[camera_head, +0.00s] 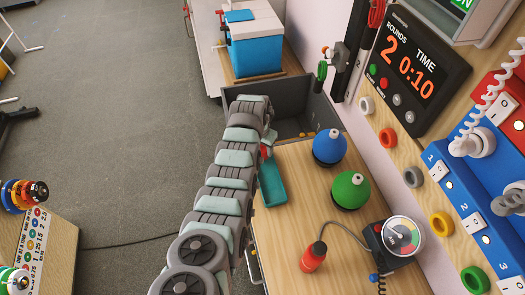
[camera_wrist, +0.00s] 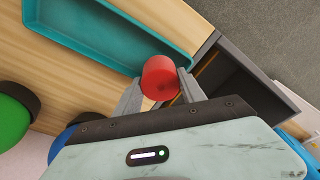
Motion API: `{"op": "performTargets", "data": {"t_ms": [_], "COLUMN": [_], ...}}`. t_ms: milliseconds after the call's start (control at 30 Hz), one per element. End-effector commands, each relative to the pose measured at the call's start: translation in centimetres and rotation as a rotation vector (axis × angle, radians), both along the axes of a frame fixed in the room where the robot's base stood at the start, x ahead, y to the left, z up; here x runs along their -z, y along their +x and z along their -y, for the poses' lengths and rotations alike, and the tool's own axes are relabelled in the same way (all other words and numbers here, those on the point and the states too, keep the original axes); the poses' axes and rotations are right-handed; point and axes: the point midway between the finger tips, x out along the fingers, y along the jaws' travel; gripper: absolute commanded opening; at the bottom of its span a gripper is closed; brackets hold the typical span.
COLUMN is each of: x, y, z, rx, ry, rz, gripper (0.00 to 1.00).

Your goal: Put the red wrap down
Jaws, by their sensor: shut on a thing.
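The red wrap (camera_wrist: 160,75), a short red roll, is held between the two fingers of my gripper (camera_wrist: 160,82) in the wrist view. My gripper is shut on it, near the edge of a teal tray (camera_wrist: 75,35). In the head view only a small bit of red (camera_head: 266,151) shows beside my arm, at the far end of the teal tray (camera_head: 271,184). My arm hides most of the gripper there. I cannot tell how high the wrap is above the table. The visible part of the tray is empty.
A wooden table (camera_head: 305,225) carries a blue ball-shaped object (camera_head: 328,146), a green one (camera_head: 349,189), a red bottle (camera_head: 313,257) and a gauge (camera_head: 400,240). An open grey bin (camera_head: 285,103) lies just beyond. A blue cooler (camera_head: 254,45) stands farther back.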

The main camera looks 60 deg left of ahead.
Motion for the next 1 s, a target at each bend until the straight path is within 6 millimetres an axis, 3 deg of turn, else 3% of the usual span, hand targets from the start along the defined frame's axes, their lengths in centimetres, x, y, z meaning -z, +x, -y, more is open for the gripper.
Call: {"op": "performTargets", "data": {"t_ms": [200, 600, 633, 733, 1000], "x": [2.0, 2.5, 2.5, 2.4, 2.4], "y": [-0.1, 0.0, -0.1, -0.1, 0.0], "z": [0.1, 0.1, 0.1, 0.1, 0.1], "rx": [0.001, 0.001, 0.000, 0.000, 0.001], "ry": [-0.005, -0.001, -0.001, -0.001, -0.002], "rz": [-0.004, -0.002, -0.002, -0.002, -0.001], "gripper": [0.07, 0.07, 0.48, 0.56, 0.56]}}
